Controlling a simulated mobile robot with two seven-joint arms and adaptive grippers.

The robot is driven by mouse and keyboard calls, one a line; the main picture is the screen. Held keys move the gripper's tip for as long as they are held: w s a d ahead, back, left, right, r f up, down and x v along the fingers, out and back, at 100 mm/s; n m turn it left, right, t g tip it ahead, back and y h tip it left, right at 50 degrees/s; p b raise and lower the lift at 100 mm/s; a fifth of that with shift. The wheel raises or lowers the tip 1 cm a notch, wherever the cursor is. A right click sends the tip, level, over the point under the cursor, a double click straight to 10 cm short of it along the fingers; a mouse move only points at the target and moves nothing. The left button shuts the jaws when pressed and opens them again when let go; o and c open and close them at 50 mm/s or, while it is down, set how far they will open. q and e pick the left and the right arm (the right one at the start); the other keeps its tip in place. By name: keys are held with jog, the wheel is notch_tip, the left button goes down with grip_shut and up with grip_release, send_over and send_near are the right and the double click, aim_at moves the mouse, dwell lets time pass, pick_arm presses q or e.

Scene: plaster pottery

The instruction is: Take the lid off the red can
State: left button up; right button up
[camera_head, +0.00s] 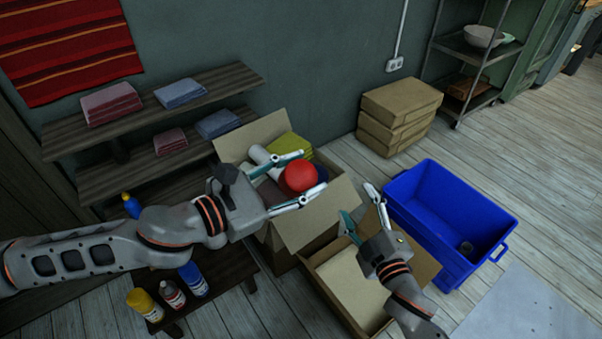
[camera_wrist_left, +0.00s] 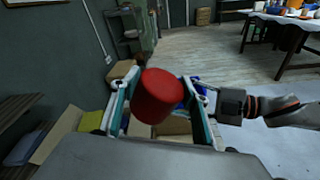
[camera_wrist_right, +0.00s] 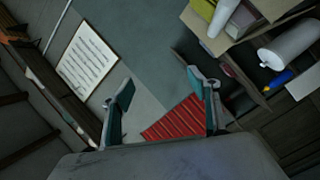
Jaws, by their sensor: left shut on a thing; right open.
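The red can (camera_head: 300,176) is held up between the fingers of my left gripper (camera_head: 312,171), above the open cardboard box. In the left wrist view the red can (camera_wrist_left: 157,97) shows as a plain red cylinder, tilted in the picture, with one round end facing the camera. I cannot make out a seam between lid and body. My right gripper (camera_head: 361,208) is open and empty, to the right of the can and apart from it. The right wrist view shows nothing between its fingers (camera_wrist_right: 165,88); the can is not in that view.
The cardboard box (camera_head: 335,210) holds a white roll and yellow cloth. Another open box (camera_head: 340,285) stands below my right gripper. A blue bin (camera_head: 420,195) is at the right, with stacked closed boxes (camera_head: 395,115) behind it. Shelves (camera_head: 75,135) with folded cloths and bottles stand left.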

jog(key=s+d+f+m+g, duration=0.3)
jog(key=s+f+m+g, duration=0.3)
jog(key=s+f, duration=1.3)
jog(key=f+m, duration=0.1)
jog(key=m, duration=0.2)
jog(key=shift+g+h, duration=0.3)
jog(key=shift+h, duration=0.1)
